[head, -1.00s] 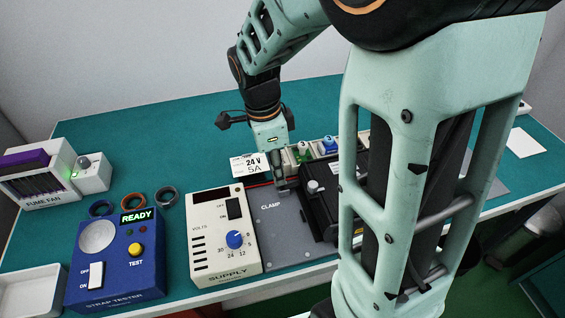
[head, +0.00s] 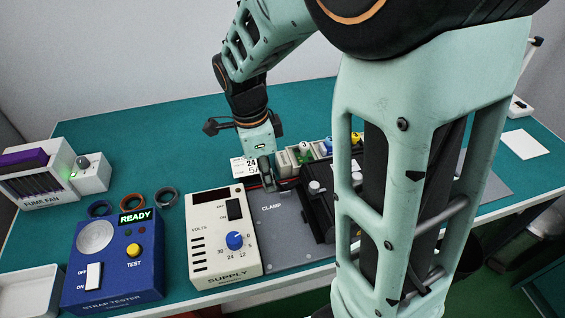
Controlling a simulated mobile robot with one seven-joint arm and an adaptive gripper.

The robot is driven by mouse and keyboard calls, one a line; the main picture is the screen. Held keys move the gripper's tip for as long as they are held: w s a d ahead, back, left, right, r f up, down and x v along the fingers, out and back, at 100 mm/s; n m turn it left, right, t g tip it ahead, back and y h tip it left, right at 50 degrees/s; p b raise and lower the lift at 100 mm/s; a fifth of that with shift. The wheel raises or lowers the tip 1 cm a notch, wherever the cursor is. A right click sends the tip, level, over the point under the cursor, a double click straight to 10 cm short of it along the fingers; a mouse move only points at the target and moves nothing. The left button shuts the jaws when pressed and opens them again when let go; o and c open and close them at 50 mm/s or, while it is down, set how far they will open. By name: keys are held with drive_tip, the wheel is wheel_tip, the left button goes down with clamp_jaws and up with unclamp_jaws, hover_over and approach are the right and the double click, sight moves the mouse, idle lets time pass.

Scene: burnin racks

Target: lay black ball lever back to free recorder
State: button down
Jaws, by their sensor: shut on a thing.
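My gripper (head: 268,183) points down above the back left of the grey plate marked CLAMP (head: 285,240). Its fingers are shut at the place of the black ball lever. The ball is hidden between the fingers, and little or nothing of the lever shows apart from them. The recorder, a black box (head: 318,212), sits on the grey plate just right of the gripper. Its right side is hidden by my arm.
The cream supply box (head: 222,262) with a blue knob stands left of the plate. The blue strap tester (head: 117,262) shows READY. Behind the gripper are a 24 V card (head: 239,168) and small coloured parts (head: 305,150). The back left table is clear.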

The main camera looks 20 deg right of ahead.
drive_tip(key=shift+a+f+b, duration=0.7)
drive_tip(key=shift+a+f, duration=0.1)
drive_tip(key=shift+f, duration=0.1)
drive_tip(key=shift+s+f, duration=0.1)
drive_tip(key=shift+a+f+b, duration=0.4)
drive_tip(key=shift+f+b, duration=0.4)
drive_tip(key=c, duration=1.9)
unclamp_jaws()
drive_tip(key=shift+c, duration=0.2)
drive_tip(key=shift+r, duration=0.1)
wheel_tip(320, 180, up, 9)
drive_tip(key=p, duration=0.6)
drive_tip(key=shift+p, duration=0.35)
